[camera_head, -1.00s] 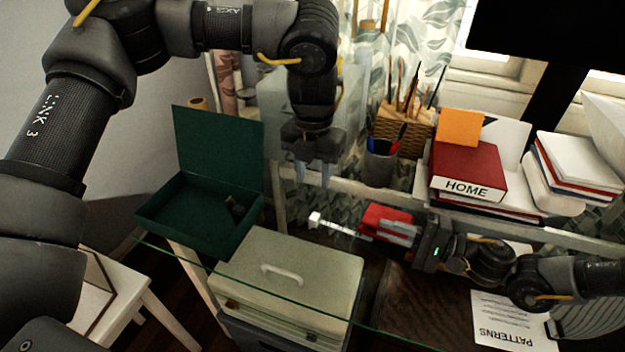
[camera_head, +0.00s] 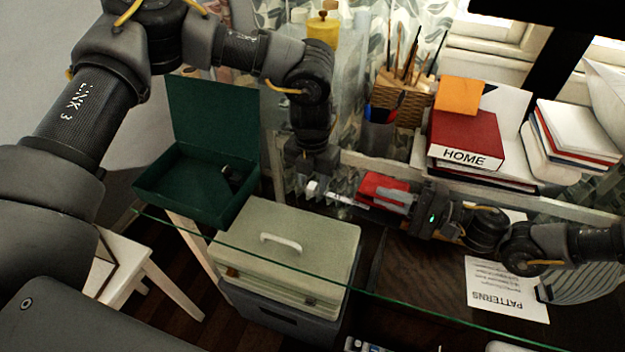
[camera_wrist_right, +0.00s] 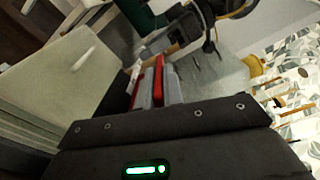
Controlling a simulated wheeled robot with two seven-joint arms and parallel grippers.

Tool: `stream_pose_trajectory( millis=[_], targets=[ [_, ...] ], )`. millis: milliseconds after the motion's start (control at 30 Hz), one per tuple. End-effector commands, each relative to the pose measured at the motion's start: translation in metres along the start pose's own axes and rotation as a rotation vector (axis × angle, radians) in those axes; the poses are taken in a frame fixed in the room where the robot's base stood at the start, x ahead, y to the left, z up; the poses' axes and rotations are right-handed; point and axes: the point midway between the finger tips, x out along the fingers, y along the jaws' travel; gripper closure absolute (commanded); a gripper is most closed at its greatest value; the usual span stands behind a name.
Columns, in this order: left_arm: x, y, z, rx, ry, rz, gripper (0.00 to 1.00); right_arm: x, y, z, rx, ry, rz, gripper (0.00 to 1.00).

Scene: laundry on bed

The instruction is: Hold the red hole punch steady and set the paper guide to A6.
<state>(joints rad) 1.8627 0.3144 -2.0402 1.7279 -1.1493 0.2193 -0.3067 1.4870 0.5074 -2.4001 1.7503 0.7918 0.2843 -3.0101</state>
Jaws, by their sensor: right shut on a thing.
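The red hole punch (camera_head: 378,187) is held above the glass desk in the head view, and its red edge also shows in the right wrist view (camera_wrist_right: 158,80). My right gripper (camera_head: 398,197) is shut on it from the right. The pale paper guide (camera_head: 343,198) sticks out to the left of the punch, with a white end block (camera_head: 313,188). Its markings are too small to read. My left gripper (camera_head: 317,186) points down at the guide's end block, its fingers seemingly apart on either side. Whether they touch the guide I cannot tell.
An open green box (camera_head: 195,195) stands at the left and a cream case (camera_head: 285,250) lies in front. A pen cup (camera_head: 378,137) and a red HOME binder (camera_head: 465,140) are behind. A PATTERNS sheet (camera_head: 505,290) lies at the right.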

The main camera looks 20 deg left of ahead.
Motion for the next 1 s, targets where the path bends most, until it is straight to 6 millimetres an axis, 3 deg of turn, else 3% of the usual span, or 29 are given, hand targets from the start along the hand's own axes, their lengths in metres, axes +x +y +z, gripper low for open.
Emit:
stream_pose_trajectory(
  millis=[333, 633, 867, 1000],
  targets=[
    [0.004, 0.0, 0.0, 0.0, 0.0, 0.0, 0.6, 0.0, 0.002, 0.0, 0.003, 0.002, 0.005, 1.0],
    [0.004, 0.0, 0.0, 0.0, 0.0, 0.0, 0.99, 0.0, 0.002, 0.0, 0.003, 0.002, 0.005, 1.0],
    [0.004, 0.0, 0.0, 0.0, 0.0, 0.0, 1.0, 0.0, 0.002, 0.0, 0.003, 0.002, 0.005, 1.0],
    [0.005, -0.017, 0.0, 0.005, 0.002, 0.0, 1.0, 0.0, 0.002, 0.0, 0.003, 0.002, 0.005, 1.0]
  ],
)
